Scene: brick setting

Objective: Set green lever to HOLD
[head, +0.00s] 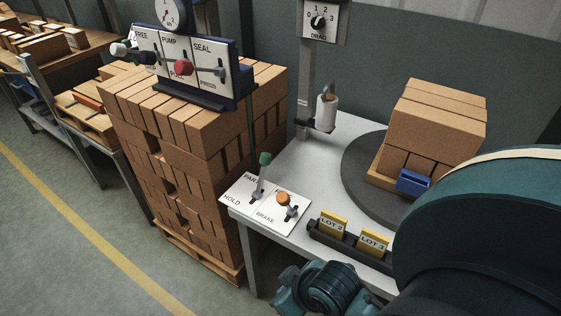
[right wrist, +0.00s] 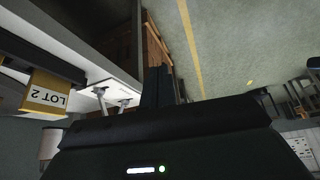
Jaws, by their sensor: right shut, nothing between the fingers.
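The green lever (head: 264,160) stands on a white plate (head: 235,206) at the table's front left corner in the head view. Its knob is up and leans toward the back, on the PARK side; the HOLD label is nearer the front edge. An orange-knobbed lever (head: 283,199) stands just right of it, by the BRAKE label. In the right wrist view, two lever stems (right wrist: 124,102) show left of my right gripper (right wrist: 158,70), but knob colours are unclear. My right gripper is shut and empty, apart from the levers. My left gripper is not in view.
Lot holders (head: 333,226) stand right of the plate. Behind are a grey turntable (head: 352,178) with bricks and a blue item (head: 412,182). A brick stack (head: 180,150) stands left, beneath a panel (head: 185,62) of levers. Floor (head: 60,220) is clear at front left.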

